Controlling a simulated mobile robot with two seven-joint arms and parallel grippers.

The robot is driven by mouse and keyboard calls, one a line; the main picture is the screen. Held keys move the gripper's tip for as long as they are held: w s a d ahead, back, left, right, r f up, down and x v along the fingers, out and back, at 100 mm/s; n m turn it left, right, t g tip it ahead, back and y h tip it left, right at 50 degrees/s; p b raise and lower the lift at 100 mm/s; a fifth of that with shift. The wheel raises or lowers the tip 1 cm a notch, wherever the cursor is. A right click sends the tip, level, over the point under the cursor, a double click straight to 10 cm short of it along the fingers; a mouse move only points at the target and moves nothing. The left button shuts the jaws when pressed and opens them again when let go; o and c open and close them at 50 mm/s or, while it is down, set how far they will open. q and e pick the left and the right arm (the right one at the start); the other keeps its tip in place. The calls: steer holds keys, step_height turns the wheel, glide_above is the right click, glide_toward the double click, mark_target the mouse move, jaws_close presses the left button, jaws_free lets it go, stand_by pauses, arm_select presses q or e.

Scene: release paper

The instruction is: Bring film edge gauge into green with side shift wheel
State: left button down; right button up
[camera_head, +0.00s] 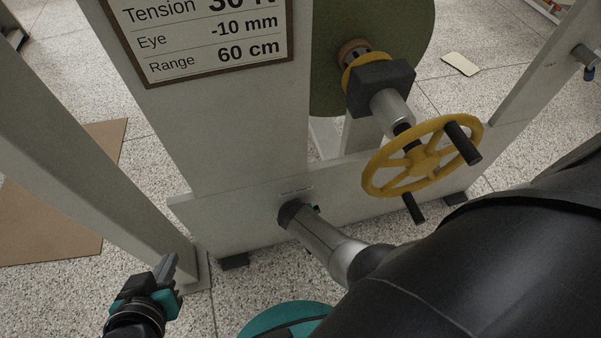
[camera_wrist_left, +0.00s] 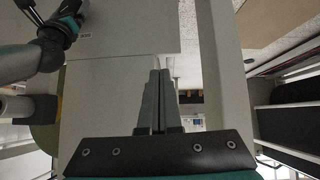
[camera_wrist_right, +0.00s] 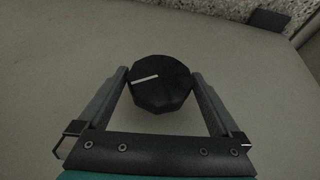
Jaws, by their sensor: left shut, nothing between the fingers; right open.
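A yellow spoked handwheel (camera_head: 422,157) with dark handles stands on a shaft in front of the green roll (camera_head: 400,45) in the head view. A dark faceted knob (camera_wrist_right: 160,92) with a white line shows in the right wrist view against a pale panel. My right gripper (camera_wrist_right: 158,74) is open, with one finger on each side of the knob; I cannot tell whether they touch it. The head view shows my right arm reaching the lower panel, its fingers hidden. My left gripper (camera_head: 168,266) is shut and empty, low at the left; its fingers show in the left wrist view (camera_wrist_left: 160,75). I see no gauge.
A pale upright post (camera_head: 85,130) stands beside my left gripper. The white lower panel (camera_head: 235,210) spans the frame. A brown sheet (camera_head: 55,215) lies on the speckled floor at left.

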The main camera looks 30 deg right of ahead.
steer(key=shift+w+d+f, duration=0.1)
steer(key=shift+f, duration=0.3)
steer(key=c, duration=1.1)
